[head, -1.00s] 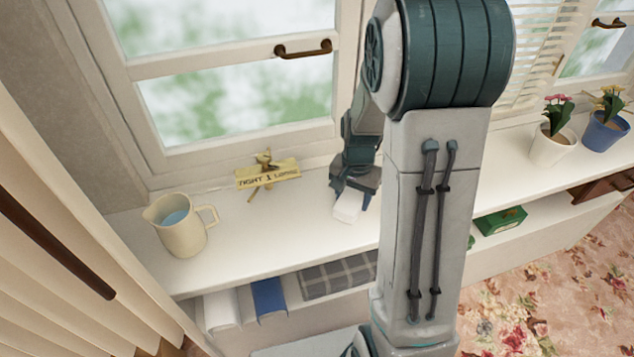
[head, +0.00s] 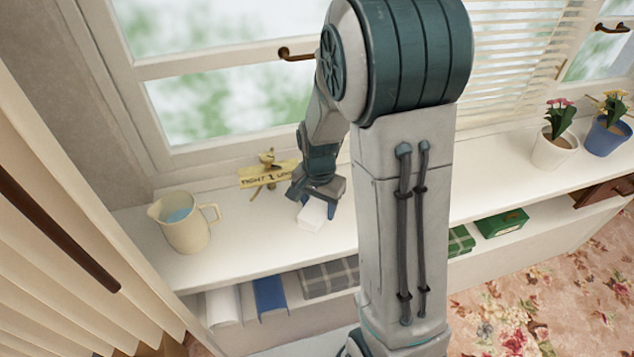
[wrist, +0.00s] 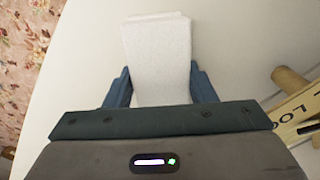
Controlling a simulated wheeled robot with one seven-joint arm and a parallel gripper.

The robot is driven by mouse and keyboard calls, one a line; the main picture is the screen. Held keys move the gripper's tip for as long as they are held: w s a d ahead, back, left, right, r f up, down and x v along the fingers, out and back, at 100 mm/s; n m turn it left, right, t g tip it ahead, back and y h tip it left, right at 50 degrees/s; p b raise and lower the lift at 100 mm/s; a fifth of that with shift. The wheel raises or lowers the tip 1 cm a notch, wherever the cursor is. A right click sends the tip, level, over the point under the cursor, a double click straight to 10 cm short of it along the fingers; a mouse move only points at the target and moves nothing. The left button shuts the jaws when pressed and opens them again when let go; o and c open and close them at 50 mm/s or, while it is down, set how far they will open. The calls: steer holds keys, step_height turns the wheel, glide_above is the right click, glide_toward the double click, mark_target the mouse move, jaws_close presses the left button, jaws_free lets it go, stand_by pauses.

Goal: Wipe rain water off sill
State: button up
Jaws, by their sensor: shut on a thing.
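My gripper (head: 318,206) is low over the white sill (head: 255,238), its blue fingers shut on a white folded cloth (head: 311,214). In the wrist view the cloth (wrist: 157,60) sits between the two fingers and extends past them, over or against the pale sill surface. I cannot tell how firmly it presses on the sill. No water shows clearly on the sill in these frames.
A cream jug (head: 183,224) with water stands at the sill's left end. Potted flowers (head: 553,147) stand at the right.

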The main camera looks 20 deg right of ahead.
step_height(320, 180, up, 4)
steer(key=shift+d+f+p, duration=0.1)
steer(key=shift+d+p, duration=0.05)
steer(key=shift+p, duration=0.8)
steer(key=shift+r+p, duration=1.65)
steer(key=shift+r, duration=0.55)
